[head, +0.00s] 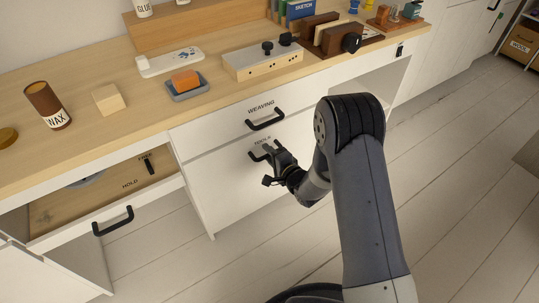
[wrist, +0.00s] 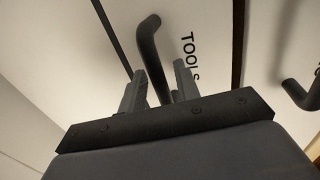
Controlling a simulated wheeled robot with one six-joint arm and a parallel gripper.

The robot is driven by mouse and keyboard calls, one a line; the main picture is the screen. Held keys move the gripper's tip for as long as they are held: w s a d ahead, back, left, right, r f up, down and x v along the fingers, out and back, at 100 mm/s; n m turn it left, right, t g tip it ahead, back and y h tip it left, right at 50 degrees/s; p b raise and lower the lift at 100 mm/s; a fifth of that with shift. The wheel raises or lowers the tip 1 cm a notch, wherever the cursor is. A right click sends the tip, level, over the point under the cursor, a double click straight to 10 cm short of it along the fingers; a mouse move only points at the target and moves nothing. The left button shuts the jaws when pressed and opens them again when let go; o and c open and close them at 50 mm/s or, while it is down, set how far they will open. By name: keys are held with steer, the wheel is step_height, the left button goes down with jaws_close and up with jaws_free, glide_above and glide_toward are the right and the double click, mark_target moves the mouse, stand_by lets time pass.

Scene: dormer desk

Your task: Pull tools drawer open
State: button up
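The tools drawer (head: 232,177) is a white front below the weaving drawer, and it is shut, flush with the cabinet. Its black bar handle (wrist: 149,42) is on the upper part of the front, beside the TOOLS label (wrist: 189,57). My gripper (head: 268,150) is at this handle in the head view and hides much of it. In the wrist view the two grey fingers (wrist: 168,72) stand apart, and the handle's lower part lies between them. I cannot tell whether the fingers press on the bar.
The weaving drawer above is shut, with a black handle (head: 265,120). At the left a hold drawer (head: 123,197) stands open, its handle (head: 113,222) sticking out. The wooden desktop (head: 130,131) bears several objects. The plank floor (head: 440,180) is clear at the right.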

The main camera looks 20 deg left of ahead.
steer(key=shift+c, duration=0.5)
jaws_close()
steer(key=shift+d, duration=0.1)
